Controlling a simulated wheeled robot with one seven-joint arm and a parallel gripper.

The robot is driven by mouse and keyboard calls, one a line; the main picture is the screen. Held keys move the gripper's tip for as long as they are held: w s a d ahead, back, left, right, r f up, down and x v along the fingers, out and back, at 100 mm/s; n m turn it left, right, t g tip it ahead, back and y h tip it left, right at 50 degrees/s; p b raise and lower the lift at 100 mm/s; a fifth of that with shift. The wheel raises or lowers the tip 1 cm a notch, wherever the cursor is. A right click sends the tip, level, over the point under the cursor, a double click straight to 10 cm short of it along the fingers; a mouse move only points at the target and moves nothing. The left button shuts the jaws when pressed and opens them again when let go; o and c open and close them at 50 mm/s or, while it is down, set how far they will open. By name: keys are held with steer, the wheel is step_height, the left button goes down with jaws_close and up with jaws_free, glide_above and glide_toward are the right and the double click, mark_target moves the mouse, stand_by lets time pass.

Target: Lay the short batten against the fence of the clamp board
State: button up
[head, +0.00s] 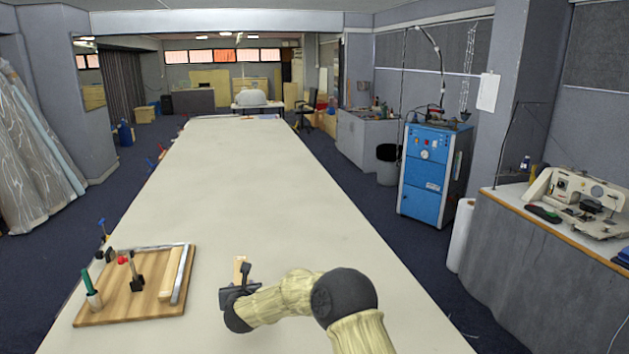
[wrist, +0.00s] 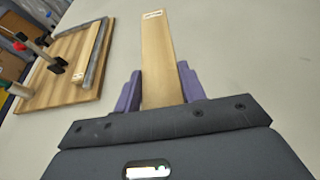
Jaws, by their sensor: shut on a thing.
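My gripper (head: 240,289) is shut on a pale wooden batten (wrist: 157,50), its purple fingers on either side of it in the wrist view. The batten points away from the gripper and has a small white label near its far end. In the head view only a short piece of the batten (head: 240,267) shows. The wooden clamp board (head: 125,308) lies left of my gripper, apart from it. Its grey metal fence (head: 184,277) runs along the right and back edges. Another wooden strip (head: 170,275) lies on the board beside the fence's right arm.
On the board stand a black clamp (head: 137,284), a green-handled piece (head: 90,290) and a red knob (head: 122,260). These uprights are left of the strip. The long cloth table (head: 260,190) is clear beyond the board and to the right.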

steer(key=shift+r+p, duration=2.65)
steer(key=shift+r, duration=0.5)
steer(key=shift+r, duration=0.25)
steer(key=shift+r+p, duration=0.25)
steer(key=shift+p, duration=0.2)
